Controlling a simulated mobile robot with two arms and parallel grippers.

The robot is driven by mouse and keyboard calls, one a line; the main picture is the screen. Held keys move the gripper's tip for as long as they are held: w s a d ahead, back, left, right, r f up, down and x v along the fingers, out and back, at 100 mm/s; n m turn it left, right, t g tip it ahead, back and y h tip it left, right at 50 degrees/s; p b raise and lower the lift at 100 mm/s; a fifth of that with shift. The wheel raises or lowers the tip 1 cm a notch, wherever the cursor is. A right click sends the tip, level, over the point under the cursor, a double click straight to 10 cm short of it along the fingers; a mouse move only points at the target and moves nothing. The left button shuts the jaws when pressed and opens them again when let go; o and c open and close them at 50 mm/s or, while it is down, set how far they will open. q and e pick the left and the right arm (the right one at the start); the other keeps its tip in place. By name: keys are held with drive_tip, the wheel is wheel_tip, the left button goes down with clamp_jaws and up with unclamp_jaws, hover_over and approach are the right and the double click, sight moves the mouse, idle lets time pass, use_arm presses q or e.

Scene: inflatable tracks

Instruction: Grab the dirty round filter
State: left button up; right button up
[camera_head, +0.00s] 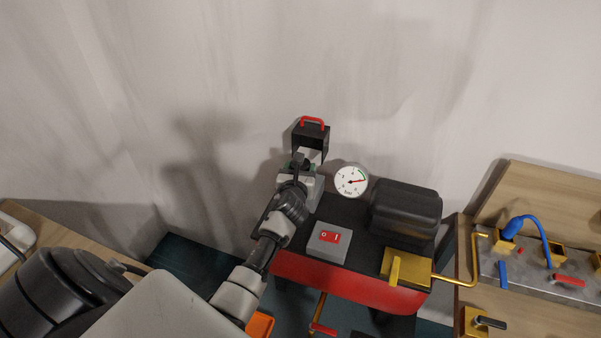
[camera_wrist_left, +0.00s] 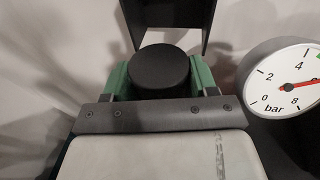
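A black round filter (camera_wrist_left: 162,70) with a flat, dark top shows in the left wrist view. My left gripper (camera_wrist_left: 162,80) has its two green-padded fingers on either side of it, one left and one right. The pads look very close to its sides, but I cannot tell whether they press on it. In the head view my left gripper (camera_head: 301,166) is at the back left of the compressor, just below a raised black cover with a red handle (camera_head: 312,121). The filter is mostly hidden there by my gripper and wrist. My right gripper is not in view.
A round pressure gauge (camera_head: 350,181) stands close to the right of my left gripper. The compressor's black motor housing (camera_head: 405,208), grey switch box (camera_head: 329,242) and brass valve (camera_head: 405,268) lie further right. A wall stands behind. A wooden bench (camera_head: 540,315) is at right.

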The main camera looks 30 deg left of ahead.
use_arm(q)
drive_tip(key=shift+c, duration=0.7)
drive_tip(key=shift+r, duration=0.1)
